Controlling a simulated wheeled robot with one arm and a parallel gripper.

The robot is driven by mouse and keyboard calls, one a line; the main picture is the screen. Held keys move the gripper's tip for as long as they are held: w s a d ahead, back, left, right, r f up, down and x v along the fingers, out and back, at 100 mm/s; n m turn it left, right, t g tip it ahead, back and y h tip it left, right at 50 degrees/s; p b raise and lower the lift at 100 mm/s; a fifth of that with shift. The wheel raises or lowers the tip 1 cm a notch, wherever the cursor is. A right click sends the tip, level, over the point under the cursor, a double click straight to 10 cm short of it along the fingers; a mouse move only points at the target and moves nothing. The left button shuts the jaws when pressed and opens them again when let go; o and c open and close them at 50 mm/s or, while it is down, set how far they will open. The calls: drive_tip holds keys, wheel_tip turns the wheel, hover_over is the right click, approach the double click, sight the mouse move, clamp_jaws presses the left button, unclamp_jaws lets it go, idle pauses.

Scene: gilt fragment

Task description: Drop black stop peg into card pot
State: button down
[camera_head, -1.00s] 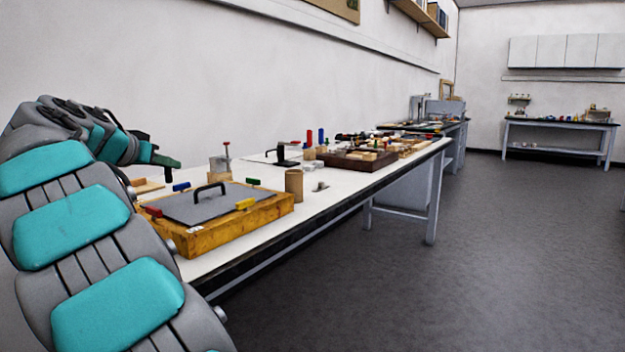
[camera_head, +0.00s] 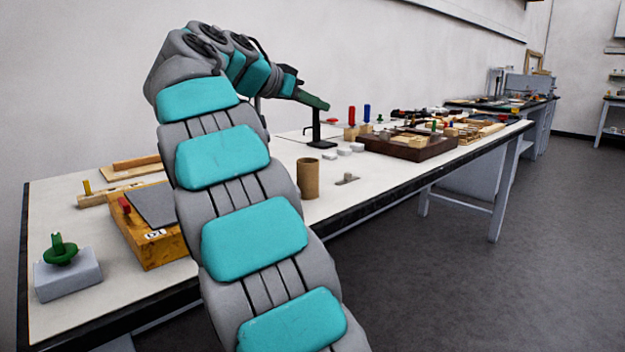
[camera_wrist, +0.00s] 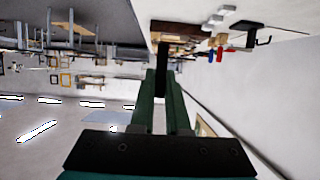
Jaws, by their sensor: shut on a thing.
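My gripper (camera_wrist: 160,88) has green fingers and is shut on the black stop peg (camera_wrist: 160,58), a dark bar standing out past the fingertips in the wrist view. In the head view my gripper (camera_head: 314,101) is raised above the table, and the peg cannot be made out there. The card pot (camera_head: 308,179) is a brown open-topped tube standing upright on the white table (camera_head: 265,225), just right of my arm. In the picture my gripper is above the pot; its distance in depth is unclear. The pot's inside is hidden.
A black stand (camera_head: 318,142) is behind the pot, below my gripper in the picture. A small metal piece (camera_head: 347,179) lies right of the pot. A wooden box (camera_head: 160,236) is partly hidden by my arm. A brown tray (camera_head: 408,147) of parts lies farther right.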

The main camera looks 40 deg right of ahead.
drive_tip(key=shift+f, duration=2.5)
drive_tip(key=c, duration=0.8)
unclamp_jaws()
drive_tip(key=shift+c, duration=0.2)
drive_tip(key=shift+b, duration=0.3)
drive_tip(key=v, duration=0.7)
drive_tip(key=shift+a+b, duration=0.35)
drive_tip(key=shift+b, duration=0.1)
drive_tip(key=shift+r, duration=0.15)
